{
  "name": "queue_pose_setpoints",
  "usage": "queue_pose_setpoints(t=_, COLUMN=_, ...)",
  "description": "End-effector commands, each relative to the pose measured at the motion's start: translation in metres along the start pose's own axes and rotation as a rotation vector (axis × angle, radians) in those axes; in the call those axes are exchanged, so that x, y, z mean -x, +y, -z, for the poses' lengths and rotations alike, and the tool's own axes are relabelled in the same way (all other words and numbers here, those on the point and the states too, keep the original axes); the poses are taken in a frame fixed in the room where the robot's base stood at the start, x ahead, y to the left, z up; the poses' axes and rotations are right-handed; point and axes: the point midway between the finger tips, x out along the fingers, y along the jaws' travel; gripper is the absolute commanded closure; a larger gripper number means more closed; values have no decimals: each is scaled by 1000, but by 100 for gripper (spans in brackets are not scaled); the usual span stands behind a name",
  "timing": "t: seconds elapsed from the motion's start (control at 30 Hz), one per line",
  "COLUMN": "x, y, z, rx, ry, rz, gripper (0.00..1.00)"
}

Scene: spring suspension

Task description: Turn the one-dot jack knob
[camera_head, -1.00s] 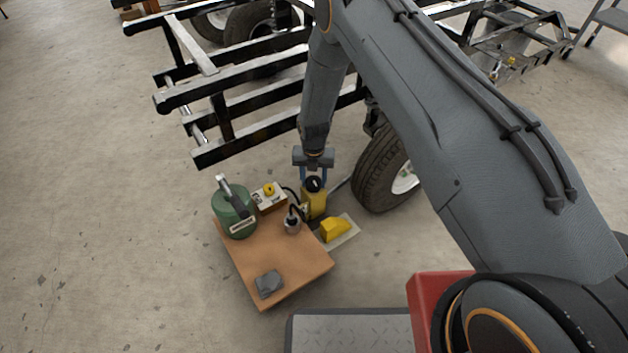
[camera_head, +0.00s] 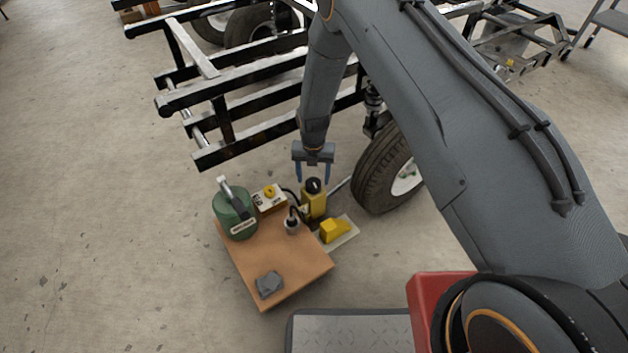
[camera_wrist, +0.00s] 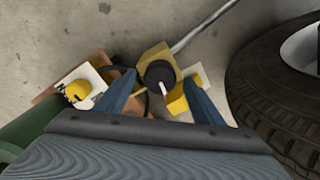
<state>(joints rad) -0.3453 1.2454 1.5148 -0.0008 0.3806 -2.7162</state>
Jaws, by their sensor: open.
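A yellow jack (camera_head: 314,204) stands upright beside the board's far right corner, with a round black knob (camera_head: 313,186) on top. In the wrist view the black knob (camera_wrist: 160,74) shows a pale pointer line on its face. Dot marks are too small to read. My gripper (camera_head: 313,179) points down over the knob with its two blue fingers apart. In the wrist view the open fingers (camera_wrist: 159,77) lie left and right of the knob, with a gap on each side. Nothing is held.
A brown board (camera_head: 285,262) bears a green canister (camera_head: 234,213), a box with a yellow knob (camera_head: 269,191), a small metal cylinder (camera_head: 292,226) and a grey block (camera_head: 269,285). A yellow wedge (camera_head: 334,231) lies right of it. A tyre (camera_head: 381,174) and black frame (camera_head: 235,148) stand close.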

Motion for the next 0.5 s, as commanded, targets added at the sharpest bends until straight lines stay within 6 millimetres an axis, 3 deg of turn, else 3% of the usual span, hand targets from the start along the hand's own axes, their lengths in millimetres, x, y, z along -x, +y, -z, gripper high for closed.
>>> queue_pose_setpoints(t=0.03, x=12, y=0, z=0, rx=0, ry=-2, rz=-1, gripper=38)
queue_pose_setpoints(t=0.2, x=35, y=-1, z=-1, rx=-1, ry=-1, rz=0, gripper=38)
queue_pose_setpoints(t=0.5, x=46, y=-1, z=-1, rx=-1, ry=0, rz=0, gripper=38)
